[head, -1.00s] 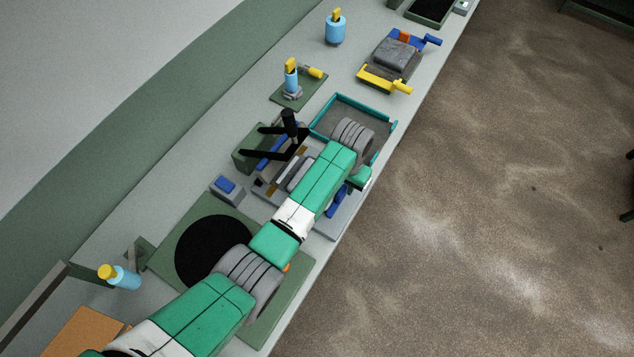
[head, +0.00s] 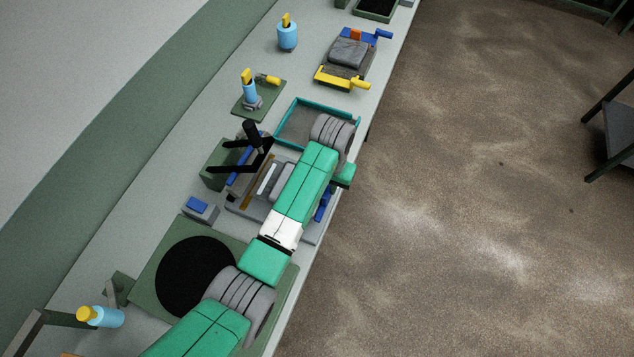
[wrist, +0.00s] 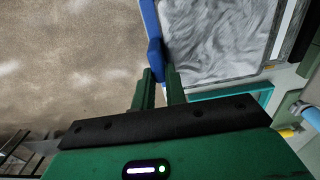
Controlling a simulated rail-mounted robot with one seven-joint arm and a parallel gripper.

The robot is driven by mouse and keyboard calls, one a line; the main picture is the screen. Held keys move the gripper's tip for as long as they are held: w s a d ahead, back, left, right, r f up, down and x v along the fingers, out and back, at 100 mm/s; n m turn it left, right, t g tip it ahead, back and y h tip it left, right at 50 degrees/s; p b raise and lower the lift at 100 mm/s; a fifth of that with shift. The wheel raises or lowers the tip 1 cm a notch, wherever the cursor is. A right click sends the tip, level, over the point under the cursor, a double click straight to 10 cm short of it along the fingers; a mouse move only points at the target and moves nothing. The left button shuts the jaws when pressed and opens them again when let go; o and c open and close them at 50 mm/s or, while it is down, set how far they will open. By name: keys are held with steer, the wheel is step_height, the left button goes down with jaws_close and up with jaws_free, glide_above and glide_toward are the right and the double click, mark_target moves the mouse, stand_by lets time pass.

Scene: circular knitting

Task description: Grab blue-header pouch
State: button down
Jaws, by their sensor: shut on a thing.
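The blue-header pouch shows in the wrist view as a grey, wrinkled, glossy sheet (wrist: 215,38) with a long blue header (wrist: 151,32) along its left side. My gripper (wrist: 160,84) is shut on the lower end of the blue header, one finger on each side. In the head view my forearm and wrist cover most of the gripper and pouch. A blue piece (head: 322,206) shows just right of my arm; it appears to be part of the header.
A teal-rimmed tray (head: 284,122) lies beyond my wrist. A black-armed press (head: 215,165) stands left of my arm. Farther along are a blue-and-yellow-handled fixture (head: 342,75) and a light-blue bottle (head: 287,37). Open floor (head: 460,220) lies to the right.

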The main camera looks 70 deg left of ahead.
steer(key=w+d+b, duration=0.1)
steer(key=w+d, duration=0.9)
steer(key=shift+w+b, duration=0.3)
